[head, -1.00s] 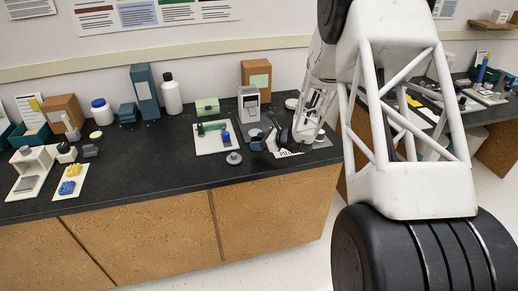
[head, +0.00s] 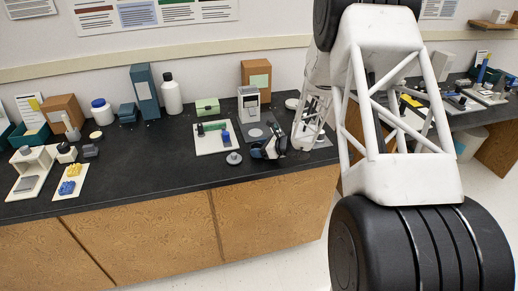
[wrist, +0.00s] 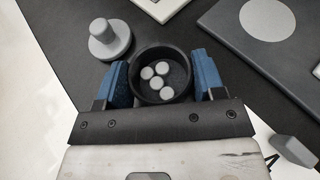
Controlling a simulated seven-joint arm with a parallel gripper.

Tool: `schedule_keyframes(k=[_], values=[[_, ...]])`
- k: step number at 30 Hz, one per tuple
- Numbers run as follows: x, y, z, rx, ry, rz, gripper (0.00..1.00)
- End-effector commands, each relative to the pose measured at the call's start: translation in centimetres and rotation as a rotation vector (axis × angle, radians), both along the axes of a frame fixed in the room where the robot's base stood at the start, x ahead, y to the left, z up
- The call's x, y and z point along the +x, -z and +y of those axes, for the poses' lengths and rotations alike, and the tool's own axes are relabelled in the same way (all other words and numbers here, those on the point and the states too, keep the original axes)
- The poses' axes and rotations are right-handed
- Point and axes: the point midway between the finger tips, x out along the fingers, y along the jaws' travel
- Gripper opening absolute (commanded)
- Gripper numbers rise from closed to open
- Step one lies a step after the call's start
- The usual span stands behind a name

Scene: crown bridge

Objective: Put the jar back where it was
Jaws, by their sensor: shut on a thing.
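My gripper (wrist: 162,78) is shut on a dark round open jar (wrist: 180,58), with a blue fingertip on either side of its wall. Several pale round pellets lie inside the jar. In the head view my gripper (head: 264,149) is low over the bench front, and the jar is hard to make out against the dark fingers. I cannot tell whether the jar's base touches the bench. A grey knobbed lid (wrist: 110,42) lies on the bench to the left of the jar, and it also shows in the head view (head: 234,158).
A grey plate with a pale circle (wrist: 268,18) lies beyond the jar to the right. A white board (head: 212,147) with a green item and a blue item is behind the lid. A grey-white device (head: 249,104) stands behind the plate.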

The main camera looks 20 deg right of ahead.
Motion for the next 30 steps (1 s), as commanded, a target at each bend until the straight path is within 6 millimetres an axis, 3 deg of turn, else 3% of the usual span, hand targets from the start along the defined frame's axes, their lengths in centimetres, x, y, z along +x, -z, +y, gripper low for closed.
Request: schedule_keyframes(k=[8,9,13,30], values=[[0.0,0.25,0.0,0.0,0.0,0.0,0.29],[-0.01,0.24,0.01,0.0,0.0,0.0,0.69],[-0.01,0.22,0.0,0.0,0.0,0.0,0.88],[-0.51,-0.45,-0.69,-0.001,0.0,-0.001,0.88]])
